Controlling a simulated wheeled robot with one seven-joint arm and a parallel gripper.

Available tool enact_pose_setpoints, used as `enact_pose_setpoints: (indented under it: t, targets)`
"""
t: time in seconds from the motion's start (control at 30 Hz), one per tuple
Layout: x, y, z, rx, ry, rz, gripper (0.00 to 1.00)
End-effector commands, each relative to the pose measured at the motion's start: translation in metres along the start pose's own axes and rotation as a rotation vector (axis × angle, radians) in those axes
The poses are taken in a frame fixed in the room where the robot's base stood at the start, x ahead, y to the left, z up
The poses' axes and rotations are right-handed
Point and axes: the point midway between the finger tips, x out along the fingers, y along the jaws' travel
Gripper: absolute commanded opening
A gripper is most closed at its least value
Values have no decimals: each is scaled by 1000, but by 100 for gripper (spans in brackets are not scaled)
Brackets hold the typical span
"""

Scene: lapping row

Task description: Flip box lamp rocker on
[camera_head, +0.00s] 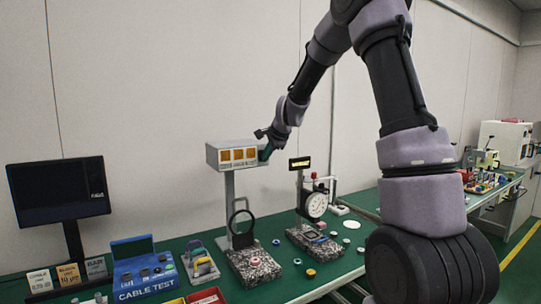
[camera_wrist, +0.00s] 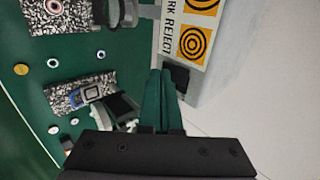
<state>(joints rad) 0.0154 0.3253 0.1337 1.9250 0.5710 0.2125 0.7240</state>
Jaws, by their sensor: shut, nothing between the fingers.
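The lamp box (camera_head: 213,157) is a pale grey box on a post above the bench, with orange panels on its front. In the wrist view the box (camera_wrist: 215,50) fills the upper right, showing orange target prints and the word REJECT. A small black part (camera_wrist: 179,77), which looks like the rocker, sits at the box's end. My gripper (camera_head: 266,153) is at the right end of the box. In the wrist view its green fingers (camera_wrist: 161,74) are shut and empty, tips right beside the black part. I cannot tell whether they touch, or which way the rocker is tipped.
A magnifier ring (camera_head: 241,222) stands below the box over a speckled granite block (camera_head: 262,268). A dial gauge stand (camera_head: 317,204) is to the right. A blue cable test unit (camera_head: 145,272) and a dark monitor (camera_head: 58,190) are left. The wall behind is bare.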

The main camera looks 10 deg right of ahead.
Motion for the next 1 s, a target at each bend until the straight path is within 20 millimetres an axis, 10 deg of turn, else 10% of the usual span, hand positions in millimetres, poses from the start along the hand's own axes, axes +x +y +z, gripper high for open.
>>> enact_pose_setpoints:
  t: [1.0]
  targets:
    - [-3,-13,1,-2,0,-3,0]
